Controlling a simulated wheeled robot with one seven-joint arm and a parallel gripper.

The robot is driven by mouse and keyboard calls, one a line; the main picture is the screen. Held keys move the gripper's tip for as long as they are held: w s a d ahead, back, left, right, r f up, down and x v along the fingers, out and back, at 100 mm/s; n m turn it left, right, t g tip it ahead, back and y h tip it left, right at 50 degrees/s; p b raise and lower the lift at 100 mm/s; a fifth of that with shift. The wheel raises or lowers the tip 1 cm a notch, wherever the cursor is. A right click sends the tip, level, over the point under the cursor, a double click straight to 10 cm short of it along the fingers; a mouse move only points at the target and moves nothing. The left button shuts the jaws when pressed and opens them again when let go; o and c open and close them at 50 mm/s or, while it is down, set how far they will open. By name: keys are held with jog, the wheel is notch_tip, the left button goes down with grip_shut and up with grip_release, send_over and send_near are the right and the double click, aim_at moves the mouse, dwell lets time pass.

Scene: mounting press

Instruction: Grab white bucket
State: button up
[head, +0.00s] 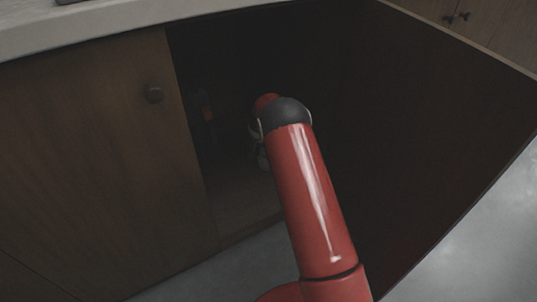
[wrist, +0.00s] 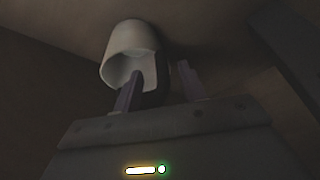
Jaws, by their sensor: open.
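The white bucket (wrist: 125,42) shows at the upper middle of the wrist view, tipped with its open mouth facing my gripper. My gripper (wrist: 160,74) is open. Its left finger overlaps the bucket's mouth in the picture; I cannot tell whether it is inside or in front. The right finger stands to the right of the bucket, apart from it in the picture. In the head view my arm reaches into the dark cabinet and hides the gripper. A small pale shape shows beside the arm there, too dim to identify.
The open cabinet (head: 235,205) is dark inside. A pale countertop (head: 110,25) runs above.

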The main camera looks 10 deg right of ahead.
jog(key=x, duration=0.3)
jog(key=shift+a+f, duration=0.15)
jog(key=shift+f, duration=0.1)
grip_shut()
